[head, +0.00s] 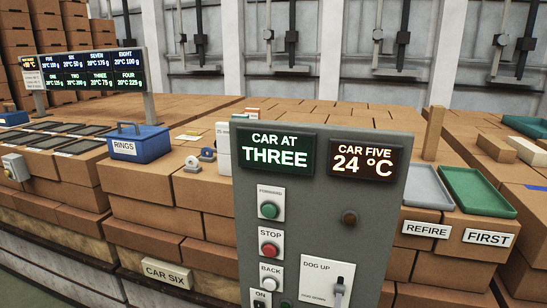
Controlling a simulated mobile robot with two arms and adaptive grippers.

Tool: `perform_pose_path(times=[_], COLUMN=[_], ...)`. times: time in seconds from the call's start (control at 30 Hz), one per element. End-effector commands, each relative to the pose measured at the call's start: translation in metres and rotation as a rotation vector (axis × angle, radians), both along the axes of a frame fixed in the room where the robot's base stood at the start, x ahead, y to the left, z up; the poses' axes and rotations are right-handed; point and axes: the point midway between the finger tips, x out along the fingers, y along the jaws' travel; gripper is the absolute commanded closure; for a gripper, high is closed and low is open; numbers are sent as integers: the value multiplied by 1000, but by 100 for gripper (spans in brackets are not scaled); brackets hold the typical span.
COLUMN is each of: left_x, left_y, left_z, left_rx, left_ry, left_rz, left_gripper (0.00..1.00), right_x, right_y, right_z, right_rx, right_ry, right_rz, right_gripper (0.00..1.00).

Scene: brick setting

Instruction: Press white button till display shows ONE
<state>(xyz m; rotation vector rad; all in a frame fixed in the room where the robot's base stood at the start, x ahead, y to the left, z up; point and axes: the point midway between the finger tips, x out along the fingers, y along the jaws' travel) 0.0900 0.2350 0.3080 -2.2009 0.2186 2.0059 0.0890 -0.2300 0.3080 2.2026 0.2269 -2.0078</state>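A grey control panel (222,260) stands upright in front of the brick stacks. Its left display (275,155) reads CAR AT THREE in green-tinted light. Below it, a column of buttons runs down the panel: a green FORWARD button (269,211), a red STOP button (270,250) and a white BACK button (269,284). The ON control (260,304) below them is partly cut off by the picture's bottom edge. Neither of my grippers shows in the head view, and nothing is seen touching the buttons.
The panel's right display (362,159) reads CAR FIVE 24 °C. A DOG UP lever (340,288) sits at the lower right. A blue RINGS box (140,145) stands on bricks at left. Grey (426,186) and green (478,192) trays lie at right. A schedule board (97,72) is behind.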

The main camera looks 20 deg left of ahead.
Motion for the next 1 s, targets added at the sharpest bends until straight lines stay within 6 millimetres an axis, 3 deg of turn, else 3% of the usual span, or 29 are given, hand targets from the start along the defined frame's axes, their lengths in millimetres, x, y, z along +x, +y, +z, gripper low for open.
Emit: perform_pose_path(times=[1.0], left_x=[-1], left_y=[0], left_z=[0], left_rx=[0], left_ry=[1], left_rz=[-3], left_gripper=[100], right_x=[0], right_y=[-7], right_z=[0], right_rx=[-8], right_ry=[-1], right_rz=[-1], right_gripper=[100])
